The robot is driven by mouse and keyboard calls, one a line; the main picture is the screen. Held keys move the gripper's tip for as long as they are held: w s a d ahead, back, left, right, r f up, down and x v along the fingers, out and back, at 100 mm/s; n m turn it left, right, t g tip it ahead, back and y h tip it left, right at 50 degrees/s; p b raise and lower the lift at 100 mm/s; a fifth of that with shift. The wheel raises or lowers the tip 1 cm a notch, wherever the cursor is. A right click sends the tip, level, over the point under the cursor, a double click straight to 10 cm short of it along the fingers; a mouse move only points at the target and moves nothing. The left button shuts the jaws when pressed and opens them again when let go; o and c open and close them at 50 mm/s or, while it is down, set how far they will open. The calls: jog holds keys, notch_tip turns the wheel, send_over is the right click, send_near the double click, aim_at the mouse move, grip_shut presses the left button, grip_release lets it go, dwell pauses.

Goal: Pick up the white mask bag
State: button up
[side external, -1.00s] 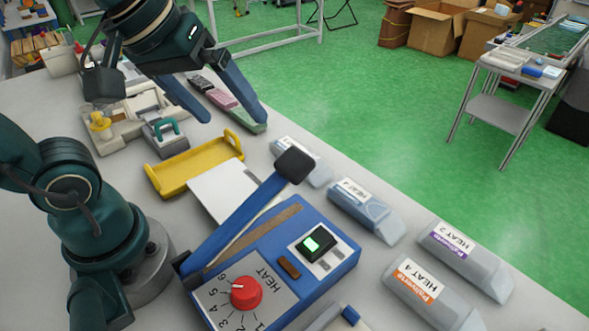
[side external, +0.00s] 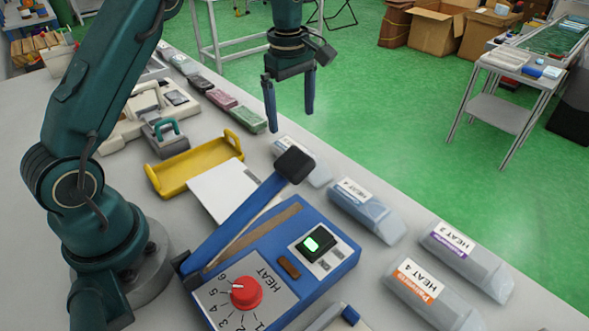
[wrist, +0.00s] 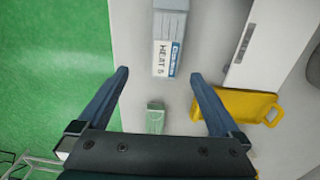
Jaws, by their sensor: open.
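A pale, whitish-grey bag (side external: 313,170) lies on the table behind the blue sealer, partly hidden by the sealer's lever. In the wrist view this bag (wrist: 171,25) is at the top centre, with a white label reading HEAT 5. It is the palest bag near my gripper; I cannot tell for sure that it is the white mask bag. My gripper (side external: 290,120) points down, open and empty, above the far table edge close to this bag. In the wrist view my gripper's fingers (wrist: 160,74) are apart, with the bag just beyond their tips and nothing between them.
The blue sealer (side external: 335,262) with its raised lever stands nearest the bag. A yellow tray (side external: 165,180) and white plate (side external: 213,193) lie to its left. A green pack (side external: 248,120) is behind. Other labelled bags (side external: 365,215) lie to the right along the table edge.

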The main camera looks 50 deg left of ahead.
aim_at(288, 139)
jog(key=shift+s+a+f+g, duration=0.1)
jog(key=shift+s+f+g, duration=0.05)
jog(key=shift+f, duration=0.45)
jog(key=shift+s+a+f+g, duration=0.1)
jog(key=shift+f+g, duration=0.05)
jog(key=shift+f, duration=2.85)
jog(key=c, duration=1.3)
jog(key=shift+c, duration=0.2)
jog(key=shift+r, duration=0.1)
